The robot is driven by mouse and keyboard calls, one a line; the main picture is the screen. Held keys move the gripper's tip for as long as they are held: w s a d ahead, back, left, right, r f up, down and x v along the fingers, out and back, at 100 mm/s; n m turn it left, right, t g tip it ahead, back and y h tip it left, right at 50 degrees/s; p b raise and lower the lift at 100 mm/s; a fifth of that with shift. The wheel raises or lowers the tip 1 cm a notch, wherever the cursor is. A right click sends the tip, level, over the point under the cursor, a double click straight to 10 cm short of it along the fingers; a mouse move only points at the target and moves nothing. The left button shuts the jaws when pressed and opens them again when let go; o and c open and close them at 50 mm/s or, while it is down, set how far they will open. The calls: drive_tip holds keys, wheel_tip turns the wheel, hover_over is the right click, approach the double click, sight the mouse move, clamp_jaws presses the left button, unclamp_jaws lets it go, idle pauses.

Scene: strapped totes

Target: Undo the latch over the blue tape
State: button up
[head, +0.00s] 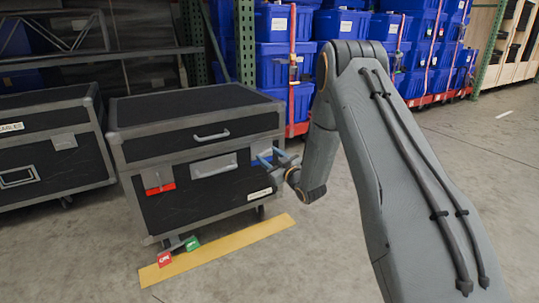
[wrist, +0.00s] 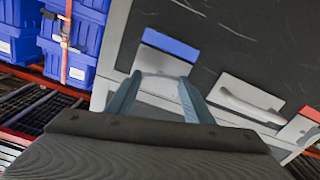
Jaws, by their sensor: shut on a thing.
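A black case with grey metal edges (head: 200,127) stands on the floor in the head view. A strip of blue tape (wrist: 172,43) is on its front, at the right end, with a grey latch plate (wrist: 162,62) against it in the wrist view. My gripper (wrist: 160,79) has its two blue-grey fingers on either side of this latch and is shut on it. In the head view my gripper (head: 269,156) is at the case's right front; the fingers partly hide the latch and tape there. The latch's exact angle cannot be told.
A second latch (head: 157,176) with red tape (head: 160,188) is at the case's left. A recessed handle (head: 214,165) lies between. Another case (head: 50,140) stands left. Blue totes (head: 287,60) are stacked behind. Red and green markers sit by a yellow floor strip (head: 225,249). The floor is open at right.

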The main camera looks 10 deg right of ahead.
drive_tip(key=n+p, duration=0.2)
drive_tip(key=n, duration=0.1)
drive_tip(key=shift+n, duration=0.4)
drive_tip(key=n+p, duration=0.2)
drive_tip(key=n, duration=0.1)
drive_tip(key=shift+n, duration=0.3)
drive_tip(key=n+p, duration=0.2)
drive_tip(key=n, duration=0.1)
drive_tip(key=shift+n, duration=0.3)
drive_tip(key=shift+f+n+p, duration=0.1)
drive_tip(key=shift+n+p, duration=0.75)
drive_tip(key=shift+n, duration=1.25)
drive_tip(key=o, duration=1.1)
drive_tip(key=shift+c, duration=0.2)
drive_tip(key=p+v, duration=0.2)
drive_tip(key=v, duration=0.6)
drive_tip(key=shift+p, duration=0.3)
